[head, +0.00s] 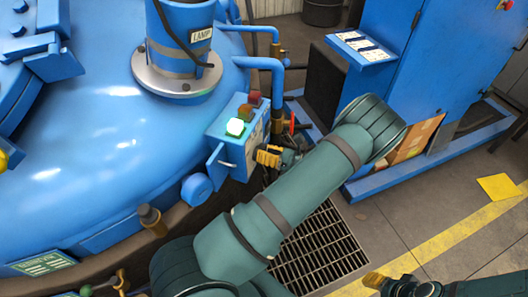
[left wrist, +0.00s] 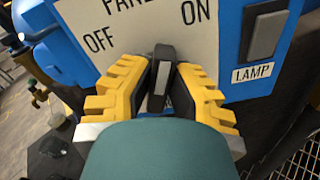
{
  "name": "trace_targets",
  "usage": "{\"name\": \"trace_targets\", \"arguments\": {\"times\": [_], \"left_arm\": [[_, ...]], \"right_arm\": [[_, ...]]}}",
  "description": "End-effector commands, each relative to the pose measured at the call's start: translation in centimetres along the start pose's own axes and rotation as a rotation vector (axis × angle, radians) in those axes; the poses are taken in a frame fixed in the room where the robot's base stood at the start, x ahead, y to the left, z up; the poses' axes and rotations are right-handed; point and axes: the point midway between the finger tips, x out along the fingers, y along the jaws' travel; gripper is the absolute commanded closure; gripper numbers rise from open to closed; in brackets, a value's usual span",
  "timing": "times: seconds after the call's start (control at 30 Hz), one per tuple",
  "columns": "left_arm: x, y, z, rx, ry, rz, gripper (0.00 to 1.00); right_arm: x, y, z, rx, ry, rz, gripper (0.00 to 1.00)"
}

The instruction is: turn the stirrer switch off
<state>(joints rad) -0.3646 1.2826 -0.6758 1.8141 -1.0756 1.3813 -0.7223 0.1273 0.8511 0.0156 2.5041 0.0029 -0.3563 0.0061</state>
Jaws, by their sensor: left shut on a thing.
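The switch is a dark lever (left wrist: 161,75) on a white plate (left wrist: 140,32) marked OFF at left and ON at right, on the side of a blue box (head: 229,142). The lever stands between the two words, leaning slightly toward ON. My left gripper (head: 268,156) is at that box; in the left wrist view its yellow fingers (left wrist: 160,92) are shut on the lever, one on each side. The lever's base is hidden by the gripper. My right gripper (head: 382,284) is partly in view at the bottom right, away from the box; its fingertips are unclear.
A grey rocker switch (left wrist: 265,36) labelled LAMP sits right of the plate. A blue furnace lid (head: 90,140) fills the left, a blue cabinet (head: 430,70) stands at right, and a floor grate (head: 320,250) lies below my arm.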

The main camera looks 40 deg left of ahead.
Motion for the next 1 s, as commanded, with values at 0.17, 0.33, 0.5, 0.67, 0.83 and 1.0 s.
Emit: {"name": "trace_targets", "arguments": {"times": [0.17, 0.33, 0.5, 0.67, 0.83, 1.0], "left_arm": [[0.09, 0.17, 0.11, -0.169, -0.004, 0.001, 1.0], [0.11, 0.29, 0.07, -0.332, -0.004, 0.002, 1.0], [0.09, 0.4, 0.03, -0.493, -0.005, 0.001, 1.0], [0.11, 0.51, -0.07, -0.646, -0.005, 0.001, 1.0], [0.11, 0.62, -0.15, -0.805, -0.006, 0.0, 1.0], [0.12, 0.7, -0.27, -0.953, -0.005, 0.001, 1.0]], "right_arm": [[-0.06, -0.02, -0.04, 0.0, 0.001, 0.0, 0.53], [-0.02, -0.01, -0.03, 0.0, 0.001, 0.0, 0.53], [0.09, 0.03, 0.01, 0.0, 0.0, 0.0, 0.53], [0.24, 0.09, 0.08, -0.001, -0.002, 0.0, 0.53], [0.45, 0.17, 0.18, -0.001, -0.004, 0.0, 0.53], [0.67, 0.25, 0.28, -0.002, -0.006, -0.001, 0.53]]}}
